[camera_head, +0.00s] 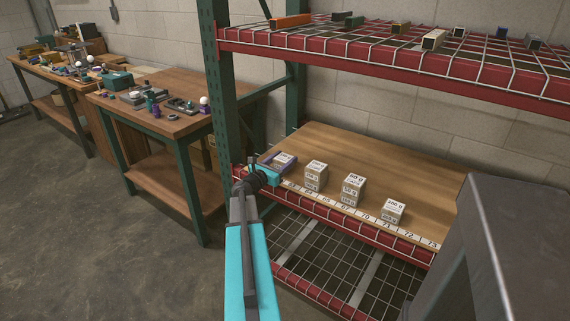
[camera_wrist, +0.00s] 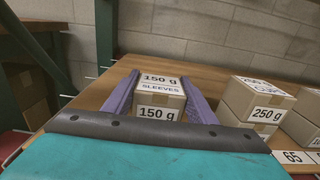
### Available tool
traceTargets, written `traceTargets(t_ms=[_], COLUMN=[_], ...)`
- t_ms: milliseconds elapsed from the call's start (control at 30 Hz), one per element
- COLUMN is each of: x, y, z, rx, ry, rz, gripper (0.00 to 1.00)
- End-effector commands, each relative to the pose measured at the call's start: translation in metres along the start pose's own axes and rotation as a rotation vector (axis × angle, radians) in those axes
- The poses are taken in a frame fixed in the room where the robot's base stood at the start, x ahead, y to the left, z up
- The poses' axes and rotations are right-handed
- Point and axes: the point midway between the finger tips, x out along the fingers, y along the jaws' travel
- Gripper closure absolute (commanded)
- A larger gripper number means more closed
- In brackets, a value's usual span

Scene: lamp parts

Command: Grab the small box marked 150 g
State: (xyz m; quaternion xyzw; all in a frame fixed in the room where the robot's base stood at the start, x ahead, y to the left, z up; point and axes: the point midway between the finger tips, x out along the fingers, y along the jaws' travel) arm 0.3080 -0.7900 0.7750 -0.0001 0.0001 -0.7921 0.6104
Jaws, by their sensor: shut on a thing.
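The small box marked 150 g (camera_wrist: 160,99) sits between the two purple fingers of my gripper (camera_wrist: 160,108) in the wrist view. Its top label reads "150 g SLEEVES" and its front label reads "150 g". In the head view the same box (camera_head: 283,159) is at the left end of the wooden shelf board (camera_head: 420,170), and my gripper (camera_head: 282,166) reaches it from the front left. The gripper is shut on the box, with a finger along each side. I cannot tell whether the box still touches the board.
Stacked boxes (camera_head: 316,176) stand right of it, then a 50 g stack (camera_head: 353,189) and a 100 g box (camera_head: 392,211). A numbered strip (camera_head: 365,217) runs along the front edge. A green post (camera_head: 222,90) is close on the left, and a wire shelf (camera_head: 400,57) is above.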

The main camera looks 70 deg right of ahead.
Motion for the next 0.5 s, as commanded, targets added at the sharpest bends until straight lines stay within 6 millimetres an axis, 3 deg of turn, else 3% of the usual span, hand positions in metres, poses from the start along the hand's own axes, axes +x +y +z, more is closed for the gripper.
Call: traceTargets(t_ms=[67,500], x=[-0.002,-0.064], y=[-0.001,-0.02], z=[0.011,0.014], rx=[0.002,0.0], ry=[-0.001,0.0], rz=[0.0,0.001], gripper=[0.74,0.74])
